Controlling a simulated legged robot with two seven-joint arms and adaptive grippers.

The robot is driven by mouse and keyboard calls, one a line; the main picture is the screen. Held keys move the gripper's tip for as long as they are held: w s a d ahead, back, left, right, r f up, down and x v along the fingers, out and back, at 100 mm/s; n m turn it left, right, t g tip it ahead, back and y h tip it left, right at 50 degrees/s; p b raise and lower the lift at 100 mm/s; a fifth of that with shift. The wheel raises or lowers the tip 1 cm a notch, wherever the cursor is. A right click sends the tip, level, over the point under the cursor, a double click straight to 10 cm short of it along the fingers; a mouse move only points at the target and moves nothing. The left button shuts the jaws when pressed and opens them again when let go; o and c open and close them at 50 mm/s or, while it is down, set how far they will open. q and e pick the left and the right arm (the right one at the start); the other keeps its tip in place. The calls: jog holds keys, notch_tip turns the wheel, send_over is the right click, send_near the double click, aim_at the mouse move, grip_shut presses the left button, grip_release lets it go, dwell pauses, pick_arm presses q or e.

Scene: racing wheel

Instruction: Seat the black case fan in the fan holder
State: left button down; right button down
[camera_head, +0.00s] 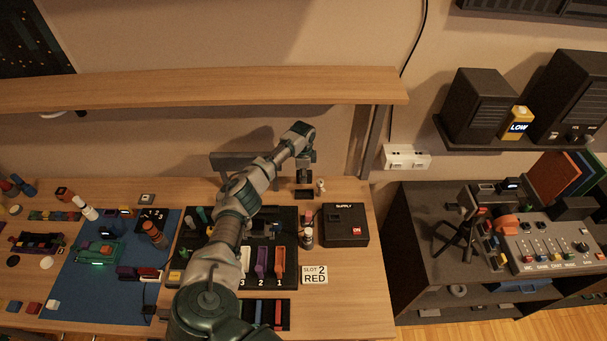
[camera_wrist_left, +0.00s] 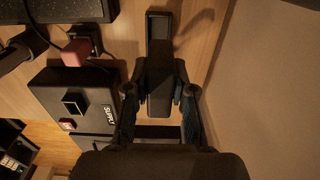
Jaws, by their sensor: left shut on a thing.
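My left gripper (camera_head: 306,172) reaches over the back of the workbench, left of the SUPPLY box. In the left wrist view its two fingers (camera_wrist_left: 160,95) are shut on a dark block (camera_wrist_left: 159,88), which I take for the black case fan. A black, open-topped frame (camera_wrist_left: 159,24) shows just beyond the block and looks like the fan holder. In the head view a dark piece (camera_head: 304,193) lies on the bench just below the gripper. I cannot tell whether block and frame touch or how deep the block sits. My right gripper is not in view.
The black SUPPLY box (camera_head: 346,225) stands close by, with a small bottle (camera_head: 308,237) and a small white item (camera_head: 321,186) near it. A wooden shelf (camera_head: 200,86) runs above the bench's back edge.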

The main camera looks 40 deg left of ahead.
pick_arm(q)
jog(key=shift+p, duration=0.4)
jog(key=shift+d+f+b, duration=0.15)
jog(key=shift+f+b, duration=0.45)
jog(key=shift+f, duration=0.15)
notch_tip(320, 180, down, 4)
jog(key=shift+r+b, duration=0.25)
jog(key=shift+b, duration=0.9)
jog(key=shift+f, duration=0.5)
jog(key=shift+r, duration=0.1)
jog(key=shift+p, duration=0.3)
jog(key=shift+f+b, duration=0.9)
jog(key=shift+f, duration=0.4)
